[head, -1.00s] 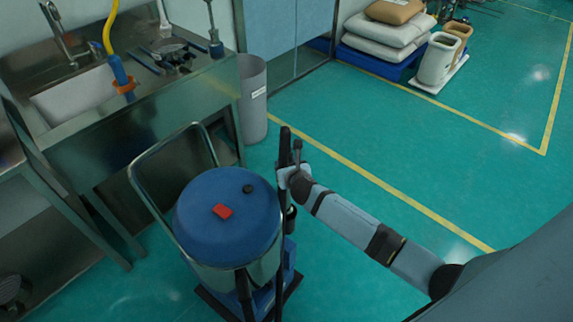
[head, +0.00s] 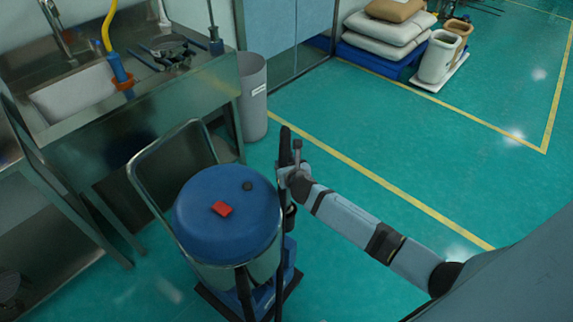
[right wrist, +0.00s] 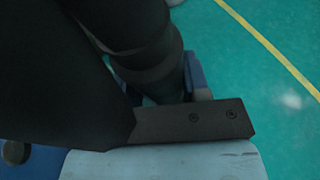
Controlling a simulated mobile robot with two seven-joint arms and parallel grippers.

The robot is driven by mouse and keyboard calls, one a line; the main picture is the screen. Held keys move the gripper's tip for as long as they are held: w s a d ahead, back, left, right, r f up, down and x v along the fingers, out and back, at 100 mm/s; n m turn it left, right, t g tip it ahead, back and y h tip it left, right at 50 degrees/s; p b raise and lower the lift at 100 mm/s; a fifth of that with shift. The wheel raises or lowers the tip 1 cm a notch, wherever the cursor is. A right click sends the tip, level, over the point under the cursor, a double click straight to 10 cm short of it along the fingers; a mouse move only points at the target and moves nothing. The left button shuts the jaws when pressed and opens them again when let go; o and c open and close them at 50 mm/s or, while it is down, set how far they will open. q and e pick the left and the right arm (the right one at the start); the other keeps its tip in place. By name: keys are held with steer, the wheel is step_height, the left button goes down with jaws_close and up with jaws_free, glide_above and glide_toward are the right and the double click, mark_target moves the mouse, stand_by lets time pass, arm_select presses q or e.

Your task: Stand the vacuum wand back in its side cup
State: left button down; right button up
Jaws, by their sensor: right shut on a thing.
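The vacuum wand (head: 283,153) is a dark, near-upright tube at the right side of the vacuum in the head view. My right gripper (head: 289,176) is shut on it near its upper part. In the right wrist view the dark wand (right wrist: 125,35) fills the upper left, beside a gripper finger (right wrist: 195,122). The vacuum (head: 225,215) has a blue lid with a red switch and a steel body on a blue wheeled base. The side cup is not clearly visible; blue parts (right wrist: 197,75) show below the wand in the wrist view. My left gripper is not in view.
A steel sink bench (head: 165,95) stands at the left, with a grey bin (head: 253,98) beside it. The vacuum's metal push handle (head: 150,158) rises at its left. Sacks on a blue pallet (head: 375,55) stand at the back. The green floor to the right is clear.

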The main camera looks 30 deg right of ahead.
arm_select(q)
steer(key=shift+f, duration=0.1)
arm_select(e)
steer(key=shift+f, duration=1)
stand_by(1.2)
steer(key=o, duration=1)
arm_select(q)
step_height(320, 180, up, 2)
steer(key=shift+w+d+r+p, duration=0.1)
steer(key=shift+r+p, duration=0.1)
steer(key=shift+p, duration=0.6)
arm_select(e)
steer(key=v, duration=1.3)
steer(key=shift+s+r, duration=0.2)
steer(key=shift+s, duration=0.15)
